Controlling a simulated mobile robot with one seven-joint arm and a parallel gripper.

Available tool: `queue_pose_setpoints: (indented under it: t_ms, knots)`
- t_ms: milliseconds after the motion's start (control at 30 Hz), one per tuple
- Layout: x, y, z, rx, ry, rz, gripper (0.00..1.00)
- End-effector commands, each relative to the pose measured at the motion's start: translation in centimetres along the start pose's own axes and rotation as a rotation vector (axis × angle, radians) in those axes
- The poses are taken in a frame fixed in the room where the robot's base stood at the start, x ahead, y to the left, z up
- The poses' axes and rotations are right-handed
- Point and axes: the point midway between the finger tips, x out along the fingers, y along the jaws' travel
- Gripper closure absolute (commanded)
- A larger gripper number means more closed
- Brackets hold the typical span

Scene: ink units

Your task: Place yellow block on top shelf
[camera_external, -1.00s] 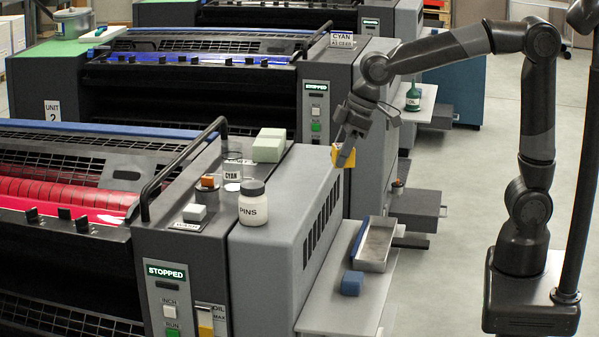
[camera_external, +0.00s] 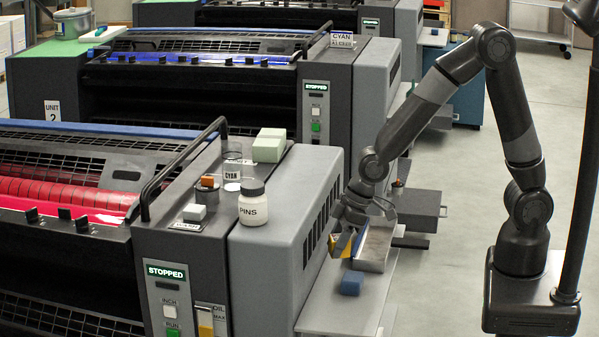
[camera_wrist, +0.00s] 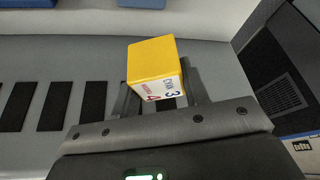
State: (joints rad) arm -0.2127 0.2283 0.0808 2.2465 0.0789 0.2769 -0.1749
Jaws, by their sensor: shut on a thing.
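My gripper (camera_external: 347,232) is shut on the yellow block (camera_external: 341,244) and points down beside the near press's grey side cabinet. In the wrist view the yellow block (camera_wrist: 153,60) sits between the fingers, with printed lettering and numbers on its white face. In the external view my fingers partly hide the block. It is close to the pale side shelf (camera_external: 338,318) and the metal tray (camera_external: 375,246); I cannot tell if it touches either. I cannot tell which surface is the top shelf.
A blue block (camera_external: 351,283) lies on the side shelf in front of the tray. The shelf's front part is clear.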

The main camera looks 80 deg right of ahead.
Motion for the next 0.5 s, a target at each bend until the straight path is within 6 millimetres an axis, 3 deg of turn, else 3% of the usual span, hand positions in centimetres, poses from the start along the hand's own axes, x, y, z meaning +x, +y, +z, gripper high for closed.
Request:
queue_pose_setpoints:
  t_ms: [500]
  knots:
    - [5.5,-6.8,-1.4,-0.006,-0.003,-0.001,0.81]
